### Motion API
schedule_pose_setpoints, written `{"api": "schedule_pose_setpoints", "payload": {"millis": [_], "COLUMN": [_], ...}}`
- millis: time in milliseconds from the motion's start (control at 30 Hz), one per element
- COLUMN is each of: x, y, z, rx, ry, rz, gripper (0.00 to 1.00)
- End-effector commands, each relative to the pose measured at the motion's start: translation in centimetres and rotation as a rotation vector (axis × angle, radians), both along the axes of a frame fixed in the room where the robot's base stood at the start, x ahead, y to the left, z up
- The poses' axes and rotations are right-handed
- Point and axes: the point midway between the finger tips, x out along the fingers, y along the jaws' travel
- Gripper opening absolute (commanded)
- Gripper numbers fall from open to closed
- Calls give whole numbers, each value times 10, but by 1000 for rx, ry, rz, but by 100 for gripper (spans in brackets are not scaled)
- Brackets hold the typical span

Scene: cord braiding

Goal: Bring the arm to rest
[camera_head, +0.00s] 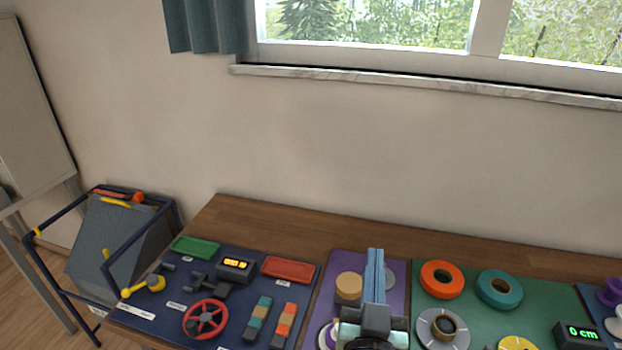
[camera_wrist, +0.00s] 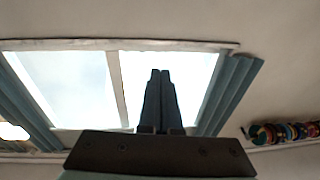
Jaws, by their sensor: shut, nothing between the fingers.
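My gripper (camera_head: 375,262) stands at the bottom middle of the head view, above the purple mat (camera_head: 334,268) on the table. Its two light-blue fingers are together, pointing up and away, with nothing between them. In the wrist view the fingers of my gripper (camera_wrist: 160,88) also lie side by side, dark against a bright window. The gripper hides part of the purple mat and the things on it.
The wooden table (camera_head: 300,222) carries a navy mat (camera_head: 236,318) with a red wheel (camera_head: 205,319), and a green mat (camera_head: 461,318) with an orange ring (camera_head: 441,266) and a teal ring (camera_head: 499,289). A framed grey cart (camera_head: 110,245) stands left.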

Motion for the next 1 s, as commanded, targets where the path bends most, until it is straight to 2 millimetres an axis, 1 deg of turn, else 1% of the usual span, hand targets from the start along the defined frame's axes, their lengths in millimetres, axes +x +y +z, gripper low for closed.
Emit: {"api": "schedule_pose_setpoints", "payload": {"millis": [33,67,100,167,200,267,300,367,400,500,600,700,800,1000], "x": [6,7,6,2,-3,-14,-24,-41,-54,-83,-106,-117,-121,-120], "y": [9,14,21,31,38,49,56,65,71,83,90,94,95,95], "z": [45,68,98,143,173,217,244,282,304,347,373,385,388,387], "rx": [-9,-14,-20,-31,-37,-46,-53,-62,-69,-81,-90,-95,-97,-96], "ry": [-73,-108,-155,-226,-274,-348,-396,-465,-510,-599,-660,-689,-698,-696], "rz": [18,28,39,56,68,87,100,116,126,148,161,169,170,171], "gripper": [0,0,0,0,0,0,0,0,0,0,0,0,0,0]}}
